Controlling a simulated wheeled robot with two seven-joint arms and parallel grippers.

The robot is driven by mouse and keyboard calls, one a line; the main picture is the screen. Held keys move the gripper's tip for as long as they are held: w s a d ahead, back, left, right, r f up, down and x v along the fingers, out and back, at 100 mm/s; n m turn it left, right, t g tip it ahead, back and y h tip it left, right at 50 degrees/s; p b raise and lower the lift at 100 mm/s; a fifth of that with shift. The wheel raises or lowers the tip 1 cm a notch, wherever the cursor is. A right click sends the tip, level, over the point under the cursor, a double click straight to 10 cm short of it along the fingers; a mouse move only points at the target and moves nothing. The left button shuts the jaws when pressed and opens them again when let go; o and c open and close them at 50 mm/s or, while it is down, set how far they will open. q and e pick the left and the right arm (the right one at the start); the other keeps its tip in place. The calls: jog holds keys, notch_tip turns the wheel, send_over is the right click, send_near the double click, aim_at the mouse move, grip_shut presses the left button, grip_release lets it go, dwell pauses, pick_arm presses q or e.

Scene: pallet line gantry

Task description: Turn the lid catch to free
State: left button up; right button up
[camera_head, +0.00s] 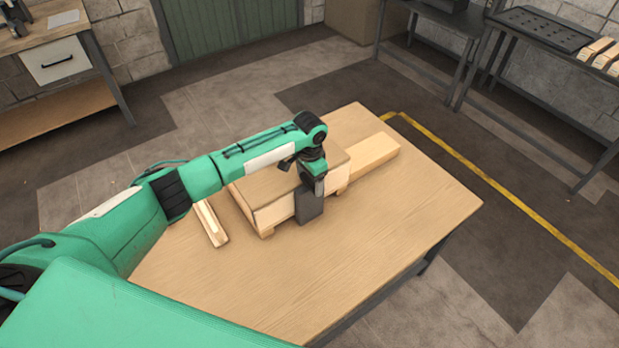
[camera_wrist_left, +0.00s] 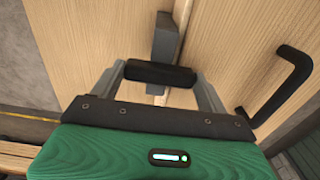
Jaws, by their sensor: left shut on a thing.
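A low wooden box (camera_head: 272,210) with a tan lid (camera_head: 265,185) sits on the table. My left gripper (camera_head: 312,188) is over its near side and hides part of it. In the left wrist view, the gripper's two grey fingers are at either end of a short black bar (camera_wrist_left: 160,73) and are shut on it. A dark grey upright piece (camera_wrist_left: 165,38) stands behind the bar, against pale wood. I take the bar and this piece to be the lid catch. My right gripper is not in view.
The wooden table (camera_head: 400,230) is clear in front and at right. A wooden block (camera_head: 372,155) lies behind the box, and a pale strip (camera_head: 210,222) at its left. A black handle (camera_wrist_left: 283,88) shows at right in the wrist view.

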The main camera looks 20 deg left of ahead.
pick_arm(q)
jog(key=shift+m, duration=0.3)
jog(key=m+p, duration=0.1)
jog(key=m, duration=0.2)
jog(key=shift+r, duration=0.1)
jog(key=m, duration=0.9)
jog(key=shift+m, duration=0.3)
jog(key=m, duration=0.4)
jog(key=shift+m, duration=0.3)
jog(key=o, duration=1)
